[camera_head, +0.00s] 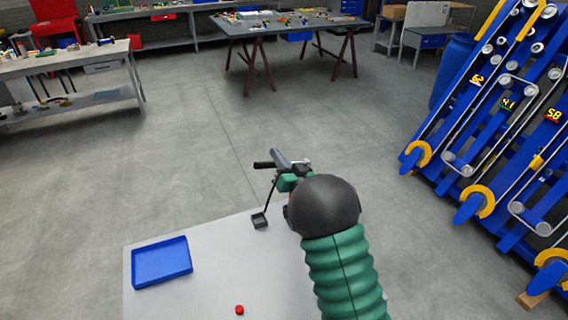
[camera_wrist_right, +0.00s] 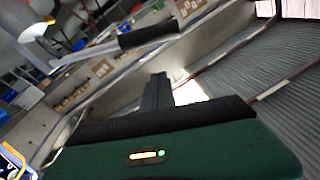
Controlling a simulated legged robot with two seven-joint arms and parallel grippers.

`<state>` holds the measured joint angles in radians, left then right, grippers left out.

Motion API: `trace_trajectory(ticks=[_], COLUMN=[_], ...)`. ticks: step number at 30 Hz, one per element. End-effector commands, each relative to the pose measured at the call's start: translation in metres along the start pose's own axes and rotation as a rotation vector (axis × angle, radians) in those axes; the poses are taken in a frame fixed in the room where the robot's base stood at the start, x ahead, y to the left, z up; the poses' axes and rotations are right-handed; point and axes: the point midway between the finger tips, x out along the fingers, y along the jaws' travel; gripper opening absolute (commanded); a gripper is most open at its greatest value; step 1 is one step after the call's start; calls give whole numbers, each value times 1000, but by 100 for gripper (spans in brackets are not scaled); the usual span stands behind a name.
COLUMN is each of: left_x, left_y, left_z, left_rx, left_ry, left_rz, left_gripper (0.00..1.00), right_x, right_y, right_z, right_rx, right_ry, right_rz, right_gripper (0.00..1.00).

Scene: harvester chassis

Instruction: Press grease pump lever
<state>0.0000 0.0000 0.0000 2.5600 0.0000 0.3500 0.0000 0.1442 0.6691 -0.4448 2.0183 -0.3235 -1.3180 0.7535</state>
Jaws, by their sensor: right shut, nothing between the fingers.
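The grease pump lever shows in the right wrist view as a silver rod with a black grip (camera_wrist_right: 148,35), running left to a pale pump head (camera_wrist_right: 32,18). In the head view its black grip (camera_head: 263,165) sticks out to the left beyond my gripper. My right gripper (camera_head: 277,153) is shut and empty, beside the lever; its dark fingers also show in the right wrist view (camera_wrist_right: 158,80), pointing toward the grip with a visible gap in that picture. I cannot tell the depth between them. Most of the pump is hidden behind my right arm. My left gripper is out of view.
A pale table (camera_head: 215,275) holds a blue tray (camera_head: 161,262) and a red button-like piece (camera_head: 239,310). A small dark box-shaped piece (camera_head: 260,220) is at its far edge. Blue harvester chassis racks (camera_head: 500,120) stand at right. The floor beyond the table is open.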

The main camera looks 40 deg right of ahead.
Motion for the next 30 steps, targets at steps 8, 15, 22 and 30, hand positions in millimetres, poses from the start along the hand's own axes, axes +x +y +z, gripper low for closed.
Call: trace_trajectory(ticks=[8, 15, 22, 30], left_x=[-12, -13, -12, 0], left_y=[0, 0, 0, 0], left_z=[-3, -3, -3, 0], left_rx=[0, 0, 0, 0], left_ry=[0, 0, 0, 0], left_rz=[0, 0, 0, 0], left_gripper=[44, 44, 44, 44], right_x=[20, 15, 15, 13], right_y=[-1, 0, 0, 0], right_z=[24, 38, 38, 49], right_rx=[2, 0, 0, -38], right_ry=[-5, -1, 0, -1], right_rz=[0, 1, 0, -5], right_gripper=[0, 0, 0, 0])
